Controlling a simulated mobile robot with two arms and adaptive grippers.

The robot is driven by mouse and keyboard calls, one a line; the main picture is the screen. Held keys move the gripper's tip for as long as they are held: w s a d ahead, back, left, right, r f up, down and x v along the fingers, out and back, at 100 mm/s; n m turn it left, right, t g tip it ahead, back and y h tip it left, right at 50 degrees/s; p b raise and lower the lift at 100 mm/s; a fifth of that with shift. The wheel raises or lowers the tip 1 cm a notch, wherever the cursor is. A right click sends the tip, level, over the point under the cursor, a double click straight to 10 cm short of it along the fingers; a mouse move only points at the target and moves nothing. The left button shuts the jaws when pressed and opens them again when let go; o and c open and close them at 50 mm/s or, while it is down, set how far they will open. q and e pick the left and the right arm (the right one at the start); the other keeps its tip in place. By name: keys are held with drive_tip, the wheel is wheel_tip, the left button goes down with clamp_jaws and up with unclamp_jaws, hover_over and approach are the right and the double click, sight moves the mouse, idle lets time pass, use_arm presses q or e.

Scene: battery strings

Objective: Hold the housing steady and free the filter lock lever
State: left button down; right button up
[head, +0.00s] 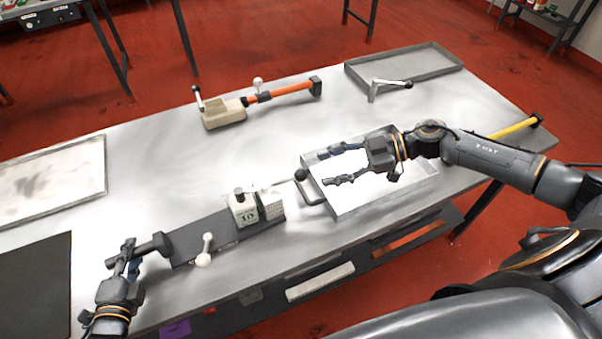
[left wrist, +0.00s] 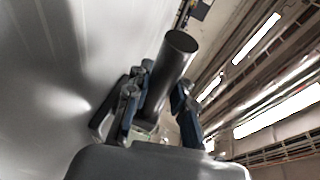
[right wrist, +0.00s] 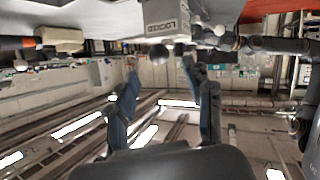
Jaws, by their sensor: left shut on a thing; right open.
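The housing (head: 243,209) is a pale box on a dark flat base on the table, with a grey block beside it. A lever with a black ball knob (head: 301,174) points right from it; the knob also shows in the right wrist view (right wrist: 159,51), below a pale block with upside-down "LOCKED" lettering (right wrist: 167,22). My left gripper (head: 130,256) is shut on the black handle (head: 156,244) at the base's left end; the left wrist view shows the handle (left wrist: 172,66) between the fingers. My right gripper (head: 343,164) is open and empty, right of the knob.
A shallow metal tray (head: 385,199) lies under my right gripper. A white-knobbed lever (head: 205,252) is in front of the base.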

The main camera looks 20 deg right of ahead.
sight(301, 174)
drive_tip(key=x, duration=0.7)
drive_tip(key=shift+w+a+f, duration=0.1)
drive_tip(key=shift+a, duration=0.1)
clamp_jaws()
